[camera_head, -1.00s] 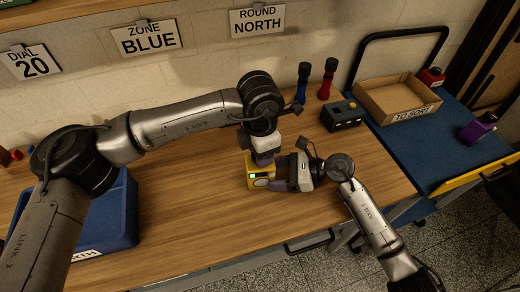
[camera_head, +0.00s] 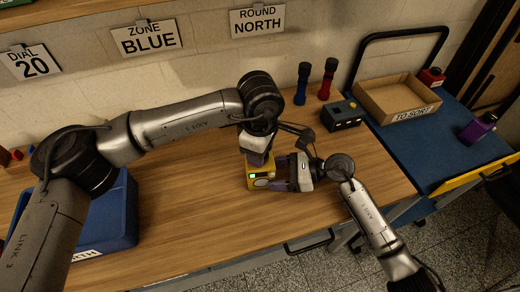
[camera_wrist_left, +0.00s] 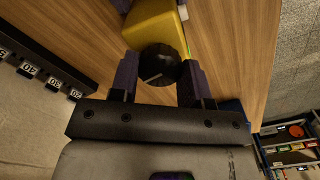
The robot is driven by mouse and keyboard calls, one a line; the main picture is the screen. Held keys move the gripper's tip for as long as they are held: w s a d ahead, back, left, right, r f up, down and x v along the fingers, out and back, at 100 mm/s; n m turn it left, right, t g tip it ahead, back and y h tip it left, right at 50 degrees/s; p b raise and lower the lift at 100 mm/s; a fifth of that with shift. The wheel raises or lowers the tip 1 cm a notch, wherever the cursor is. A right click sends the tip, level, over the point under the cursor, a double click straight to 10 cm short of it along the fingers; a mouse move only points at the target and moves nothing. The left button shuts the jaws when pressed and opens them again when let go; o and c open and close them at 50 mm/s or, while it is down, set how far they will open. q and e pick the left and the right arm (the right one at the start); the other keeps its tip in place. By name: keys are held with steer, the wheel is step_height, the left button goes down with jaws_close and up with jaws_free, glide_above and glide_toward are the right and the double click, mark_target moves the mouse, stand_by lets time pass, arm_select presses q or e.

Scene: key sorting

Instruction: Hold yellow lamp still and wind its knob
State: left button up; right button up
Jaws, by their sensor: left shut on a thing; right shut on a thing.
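The small yellow lamp (camera_head: 262,183) stands on the wooden bench in the head view, with a small green-lit patch on its front. My left gripper (camera_head: 258,160) comes down on it from above. In the left wrist view the left gripper (camera_wrist_left: 160,75) is shut on a round black knob (camera_wrist_left: 158,62) with a pale mark, and the yellow lamp body (camera_wrist_left: 156,28) lies beyond it. My right gripper (camera_head: 280,178) is shut on the lamp body from the right side. The fingers hide part of the lamp, and the knob is hidden in the head view.
A blue bin (camera_head: 112,215) stands on the left of the bench. Blue (camera_head: 302,84) and red (camera_head: 328,80) flashlights and a dark box (camera_head: 342,116) stand behind on the right. A cardboard tray (camera_head: 372,108) and purple item (camera_head: 478,127) are on the blue cart. Bench front is clear.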

arm_select(q)
steer(key=shift+m, duration=0.6)
steer(key=o, duration=1)
steer(key=shift+c, duration=0.2)
step_height(320, 180, up, 12)
stand_by(0.3)
